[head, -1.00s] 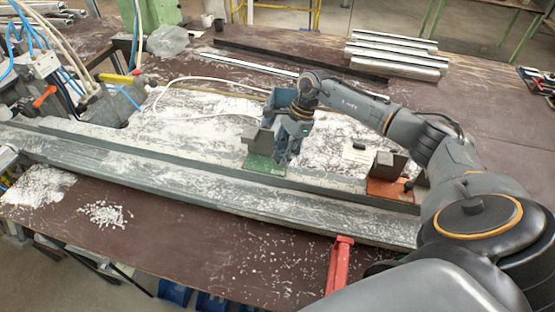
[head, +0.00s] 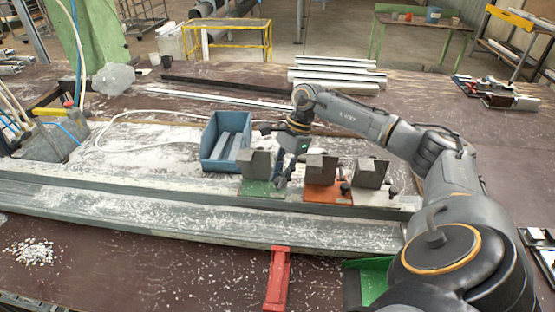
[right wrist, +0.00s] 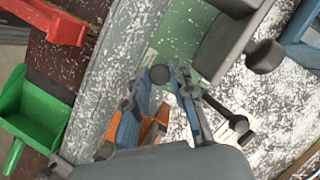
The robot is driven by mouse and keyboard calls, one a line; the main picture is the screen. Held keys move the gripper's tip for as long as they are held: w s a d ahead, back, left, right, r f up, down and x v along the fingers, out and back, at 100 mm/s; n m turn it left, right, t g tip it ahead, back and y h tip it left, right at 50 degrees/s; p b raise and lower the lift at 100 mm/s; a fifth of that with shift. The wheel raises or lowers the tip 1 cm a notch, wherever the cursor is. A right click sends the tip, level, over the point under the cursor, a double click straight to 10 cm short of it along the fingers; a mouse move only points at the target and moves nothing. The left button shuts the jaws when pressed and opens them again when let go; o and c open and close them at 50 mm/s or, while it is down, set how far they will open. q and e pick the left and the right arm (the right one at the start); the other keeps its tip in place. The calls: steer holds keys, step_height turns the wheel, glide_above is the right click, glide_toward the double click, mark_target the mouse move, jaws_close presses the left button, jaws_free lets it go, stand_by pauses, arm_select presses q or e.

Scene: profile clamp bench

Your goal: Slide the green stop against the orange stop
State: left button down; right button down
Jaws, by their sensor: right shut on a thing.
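The green stop (head: 262,189), a green base with a grey block on top, sits on the long rail (head: 150,190) at mid picture. The orange stop (head: 323,194), with a similar grey block, sits to its right. A narrow gap shows between their bases. My right gripper (head: 280,180) reaches down at the right side of the green stop, shut on it; the exact grip is hard to see. In the right wrist view the green stop (right wrist: 182,32) is beyond the fingertips, and the orange stop (right wrist: 155,127) is partly hidden behind the fingers. My left gripper is out of view.
Another grey block (head: 371,173) with a dark knob stands right of the orange stop. A blue bin (head: 213,150) is behind the green stop. A red clamp (head: 278,278) and a green dustpan (head: 372,279) lie in front of the rail. Metal profiles (head: 335,75) lie at the back.

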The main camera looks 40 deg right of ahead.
steer(key=c, duration=1.4)
jaws_free()
steer(key=shift+c, duration=0.2)
steer(key=v, duration=1.2)
steer(key=shift+r, duration=0.1)
